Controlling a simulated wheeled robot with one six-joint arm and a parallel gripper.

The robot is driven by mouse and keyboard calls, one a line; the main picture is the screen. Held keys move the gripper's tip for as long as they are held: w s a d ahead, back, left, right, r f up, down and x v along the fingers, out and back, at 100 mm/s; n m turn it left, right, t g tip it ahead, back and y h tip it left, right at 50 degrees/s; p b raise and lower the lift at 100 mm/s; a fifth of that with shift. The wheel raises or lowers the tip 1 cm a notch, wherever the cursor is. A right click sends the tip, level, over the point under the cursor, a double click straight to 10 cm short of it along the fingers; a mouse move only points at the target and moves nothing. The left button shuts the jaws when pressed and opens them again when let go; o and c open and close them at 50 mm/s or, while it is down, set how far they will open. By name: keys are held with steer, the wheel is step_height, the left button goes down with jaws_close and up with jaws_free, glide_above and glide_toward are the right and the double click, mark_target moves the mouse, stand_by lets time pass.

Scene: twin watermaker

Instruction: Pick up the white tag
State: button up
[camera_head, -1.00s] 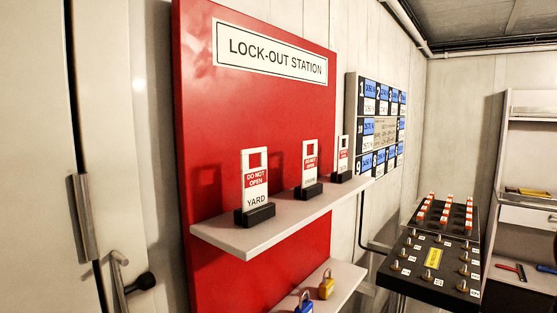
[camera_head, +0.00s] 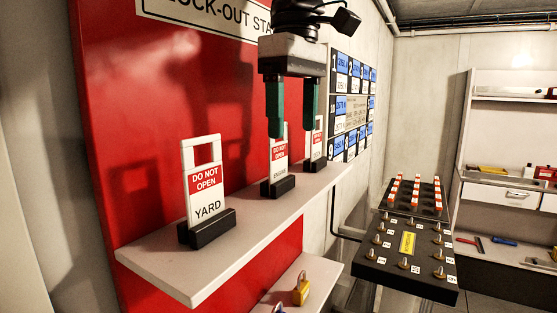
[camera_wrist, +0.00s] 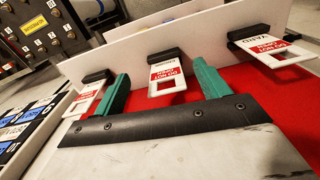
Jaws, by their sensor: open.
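Three white tags with red "DO NOT OPEN" bands and square holes stand upright in black bases on a white shelf. The near YARD tag (camera_head: 206,205) is clear of my gripper. The middle tag (camera_head: 279,175) and far tag (camera_head: 317,148) are partly hidden by the green fingers. My gripper (camera_head: 293,132) points down, open and empty, at the upper parts of these two. In the wrist view, the middle tag (camera_wrist: 166,76) lies between the fingers, the far tag (camera_wrist: 86,98) left of them and the YARD tag (camera_wrist: 268,45) right. I cannot tell whether the fingers touch any tag.
The red lock-out board (camera_head: 120,120) stands right behind the shelf (camera_head: 190,275). A yellow padlock (camera_head: 301,289) is on the lower shelf. A black panel with several switches (camera_head: 408,255) stands to the right, beyond the shelf's end.

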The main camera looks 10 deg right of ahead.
mark_target(278, 152)
steer(key=shift+w+a+r+n, duration=0.2)
steer(key=shift+a+r, duration=0.1)
steer(key=shift+a, duration=0.35)
steer(key=shift+w+a+r+n, duration=0.1)
steer(key=shift+a+r+n, duration=0.15)
steer(key=shift+a, duration=0.35)
steer(key=f, duration=0.4)
steer(key=w+f, duration=0.1)
steer(key=f, duration=0.2)
steer(key=shift+d, duration=0.2)
steer(key=shift+c, duration=0.3)
steer(key=c, duration=1)
